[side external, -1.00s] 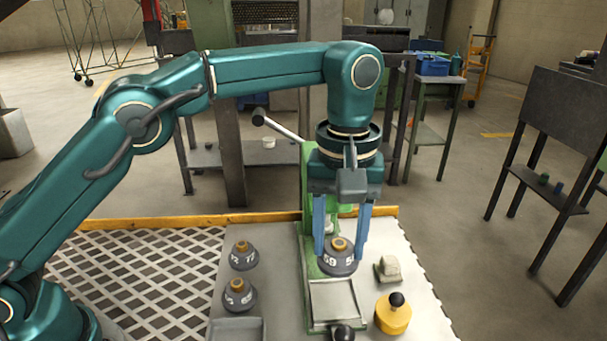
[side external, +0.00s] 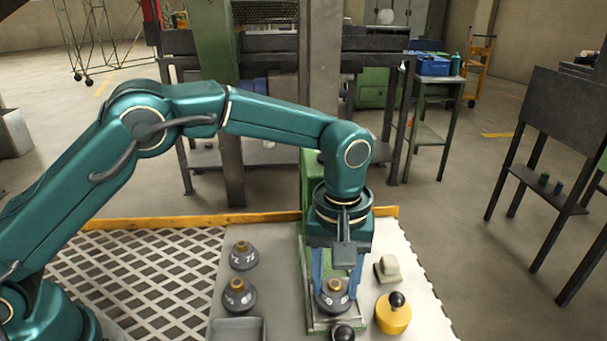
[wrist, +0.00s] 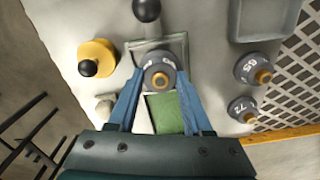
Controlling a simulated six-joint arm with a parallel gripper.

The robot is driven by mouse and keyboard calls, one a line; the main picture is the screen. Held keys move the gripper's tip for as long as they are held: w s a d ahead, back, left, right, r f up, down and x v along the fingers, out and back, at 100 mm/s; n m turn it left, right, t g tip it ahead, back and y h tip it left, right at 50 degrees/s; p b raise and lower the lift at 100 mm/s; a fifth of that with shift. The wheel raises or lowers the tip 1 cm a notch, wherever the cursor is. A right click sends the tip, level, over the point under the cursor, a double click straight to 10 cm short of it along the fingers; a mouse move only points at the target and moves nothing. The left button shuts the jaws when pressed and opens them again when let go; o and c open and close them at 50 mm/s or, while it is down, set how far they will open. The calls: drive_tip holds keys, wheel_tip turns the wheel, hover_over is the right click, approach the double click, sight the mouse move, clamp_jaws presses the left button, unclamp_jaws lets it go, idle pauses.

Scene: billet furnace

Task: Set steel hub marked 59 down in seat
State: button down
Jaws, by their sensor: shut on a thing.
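The steel hub (side external: 333,297) is a dark grey cone with a brass top; its marking is only partly readable now. My gripper (side external: 338,292) is shut on it with blue fingers on either side, and in the wrist view the hub (wrist: 159,75) sits between the fingertips (wrist: 159,84). The hub is over the pale square seat (wrist: 178,44) on the green press base (side external: 309,322). It looks low over the seat, but I cannot tell whether it touches. The arm hides much of the press.
Two similar hubs stand to the left, one marked 72 or similar (side external: 243,256) and one below it (side external: 239,296). A grey tray (side external: 237,330) lies at the front left. A yellow black-knobbed piece (side external: 393,315) and a pale block (side external: 387,269) stand right. A black knob (side external: 343,333) is in front.

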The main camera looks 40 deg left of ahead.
drive_tip(key=shift+f, duration=0.1)
drive_tip(key=shift+c, duration=1.6)
unclamp_jaws()
